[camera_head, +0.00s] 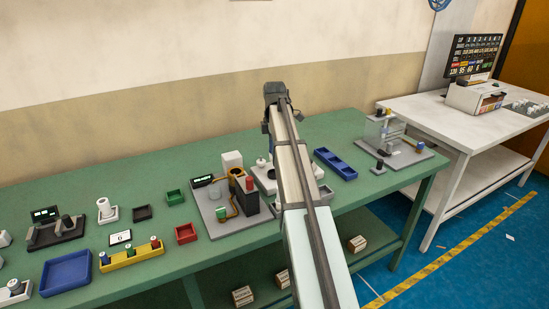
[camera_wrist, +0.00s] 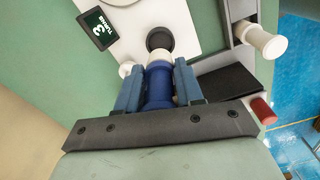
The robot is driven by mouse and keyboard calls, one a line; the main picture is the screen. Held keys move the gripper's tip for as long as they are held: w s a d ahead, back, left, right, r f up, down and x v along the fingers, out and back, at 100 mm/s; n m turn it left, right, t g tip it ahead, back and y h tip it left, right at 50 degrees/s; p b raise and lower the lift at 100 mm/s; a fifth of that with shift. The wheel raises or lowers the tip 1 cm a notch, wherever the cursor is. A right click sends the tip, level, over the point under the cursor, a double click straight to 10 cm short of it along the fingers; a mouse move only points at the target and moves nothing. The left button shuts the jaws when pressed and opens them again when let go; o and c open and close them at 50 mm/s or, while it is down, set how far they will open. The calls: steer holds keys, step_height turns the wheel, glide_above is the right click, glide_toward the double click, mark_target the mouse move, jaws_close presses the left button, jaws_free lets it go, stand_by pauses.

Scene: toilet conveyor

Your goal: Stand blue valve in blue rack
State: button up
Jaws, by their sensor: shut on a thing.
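My gripper (camera_wrist: 158,85) is shut on the blue valve (camera_wrist: 158,88), a blue cylindrical body with a white collar and end, between two blue-grey fingers. Just beyond the valve's white end is a dark round fixture (camera_wrist: 159,39) on a white plate (camera_wrist: 135,25); I cannot tell whether they touch. In the head view my gripper (camera_head: 267,130) is above the green bench, and my arm hides most of the valve. A long blue tray with compartments (camera_head: 335,163), likely the blue rack, lies on the bench right of my arm. It looks empty.
A grey holder with a white cylinder (camera_wrist: 265,42) is at the right of the wrist view. A grey station (camera_head: 233,208) with pipes is left of my arm; another station (camera_head: 395,150) is beyond the blue tray. A blue bin (camera_head: 66,274) lies far left.

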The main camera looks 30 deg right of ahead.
step_height(320, 180, up, 2)
steer(key=shift+d+r, duration=0.1)
steer(key=s+d+m, duration=0.1)
steer(key=s+d, duration=0.2)
steer(key=d, duration=0.4)
steer(key=n, duration=0.1)
glide_above(334, 162)
steer(key=s, duration=0.1)
steer(key=shift+s+a+f, duration=0.1)
steer(key=shift+a+f, duration=0.05)
steer(key=shift+f, duration=2.9)
steer(key=shift+a+f, duration=0.1)
steer(key=shift+f, duration=2.95)
steer(key=shift+f, duration=0.15)
steer(key=o, duration=1.1)
